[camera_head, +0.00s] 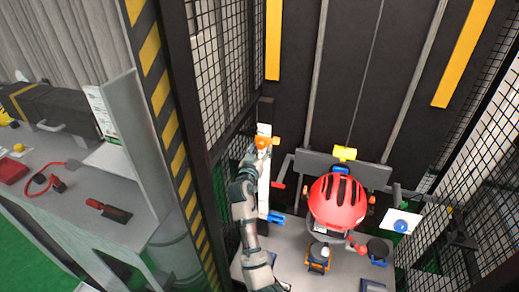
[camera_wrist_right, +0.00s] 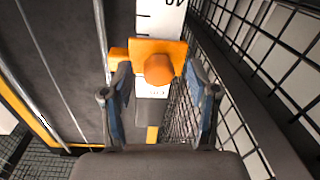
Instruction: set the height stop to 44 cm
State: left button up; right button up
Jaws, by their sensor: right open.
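The height stop (camera_head: 262,143) is an orange block with a round knob on the upright white scale (camera_head: 263,195), left of the drop rails. In the right wrist view the orange stop (camera_wrist_right: 175,48) faces me, its knob (camera_wrist_right: 158,69) between my fingers. My right gripper (camera_head: 256,156) is at the stop; its two fingers (camera_wrist_right: 158,78) are open, one on each side of the knob, with gaps visible. The white scale (camera_wrist_right: 155,18) shows tick marks and a cut-off number at the top; I cannot read the set height. My left gripper is not in view.
A red helmet (camera_head: 337,203) sits right of my right arm, under a grey crossbar (camera_head: 325,167) with a yellow block. Black wire mesh (camera_head: 225,70) stands close on the left. A side bench (camera_head: 75,195) with tools lies beyond the striped post.

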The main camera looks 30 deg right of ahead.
jog(key=v, duration=0.6)
jog(key=shift+a, duration=0.3)
jog(key=shift+d, duration=0.1)
